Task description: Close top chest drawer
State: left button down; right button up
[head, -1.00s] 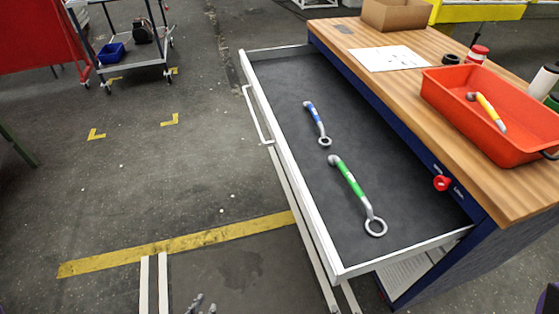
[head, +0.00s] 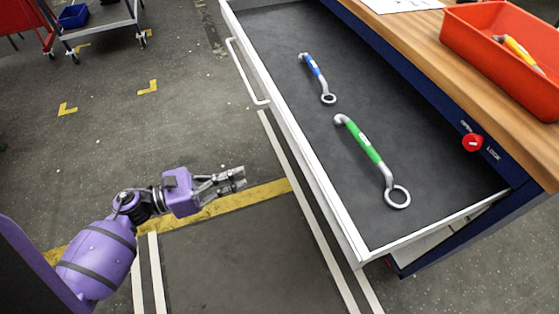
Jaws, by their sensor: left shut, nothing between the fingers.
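The top chest drawer (head: 309,169) is pulled open, with a white front and a dark lining. Its white bar handle (head: 243,72) is on the left face of the front. A blue-handled wrench (head: 316,73) and a green-handled wrench (head: 367,146) lie inside the drawer. My left gripper (head: 241,178) is shut and empty, out over the floor to the left of the drawer front. It is apart from the drawer and the handle. My right gripper is not in the view.
The wooden chest top (head: 428,68) carries a red tray (head: 487,58) with a yellow-handled tool. A red lock knob (head: 472,142) is on the blue chest frame. A trolley (head: 105,20) stands far left. The floor left of the drawer is clear.

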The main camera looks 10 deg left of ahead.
aim_at(300, 157)
pick_arm(q)
jog(key=p+x, duration=0.4)
jog(key=x, duration=0.9)
jog(key=shift+w+r, duration=0.15)
jog(key=shift+r, duration=0.05)
jog(key=shift+w+d+f, duration=0.2)
jog(key=shift+d, duration=0.1)
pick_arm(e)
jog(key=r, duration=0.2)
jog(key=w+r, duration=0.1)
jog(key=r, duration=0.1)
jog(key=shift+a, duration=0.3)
